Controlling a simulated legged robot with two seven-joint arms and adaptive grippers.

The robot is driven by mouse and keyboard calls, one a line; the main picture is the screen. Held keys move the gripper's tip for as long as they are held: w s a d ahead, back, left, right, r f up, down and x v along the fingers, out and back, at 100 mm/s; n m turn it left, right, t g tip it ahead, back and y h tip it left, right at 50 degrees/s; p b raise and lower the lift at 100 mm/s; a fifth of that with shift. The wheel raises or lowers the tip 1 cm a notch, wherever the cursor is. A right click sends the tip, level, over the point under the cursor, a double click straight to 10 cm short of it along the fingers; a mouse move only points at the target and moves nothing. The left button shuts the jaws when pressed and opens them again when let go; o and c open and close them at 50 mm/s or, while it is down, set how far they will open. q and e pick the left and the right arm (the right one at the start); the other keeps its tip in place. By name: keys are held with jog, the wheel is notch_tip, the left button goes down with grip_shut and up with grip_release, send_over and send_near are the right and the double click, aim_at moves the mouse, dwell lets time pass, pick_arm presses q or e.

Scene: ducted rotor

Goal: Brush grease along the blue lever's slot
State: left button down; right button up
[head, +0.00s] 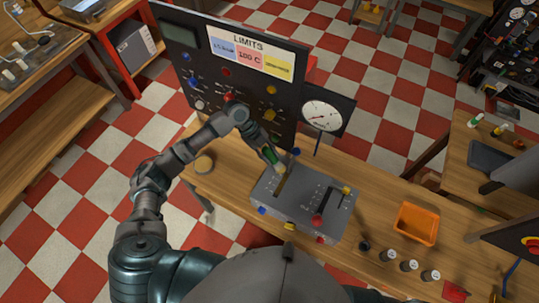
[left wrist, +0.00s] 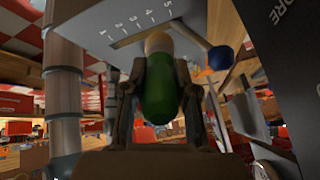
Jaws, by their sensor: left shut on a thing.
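The grey lever box (head: 264,190) stands on the wooden bench. A blue lever knob (head: 297,152) is at the far end of its left slot (head: 279,185); the knob also shows in the left wrist view (left wrist: 220,58), right of the brush. My left gripper (head: 271,156) is shut on the green handle of a brush (left wrist: 160,92), above the slot's far part. The brush's pale end (head: 281,168) points down at the slot; I cannot tell whether it touches. A red lever knob (head: 317,221) is in the right slot. My right gripper is not in view.
A dark LIMITS panel (head: 172,42) and a round gauge (head: 322,116) stand behind the box. An orange tray (head: 416,223) and several small dark jars with pale tops (head: 409,265) are to the right.

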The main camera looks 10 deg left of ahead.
aim_at(270, 151)
pick_arm(q)
jog(key=shift+r+p, duration=0.7)
jog(key=shift+r, duration=0.55)
jog(key=shift+r, duration=0.1)
jog(key=shift+r+p, duration=1.25)
jog(key=shift+r, duration=0.25)
jog(key=shift+f, duration=0.1)
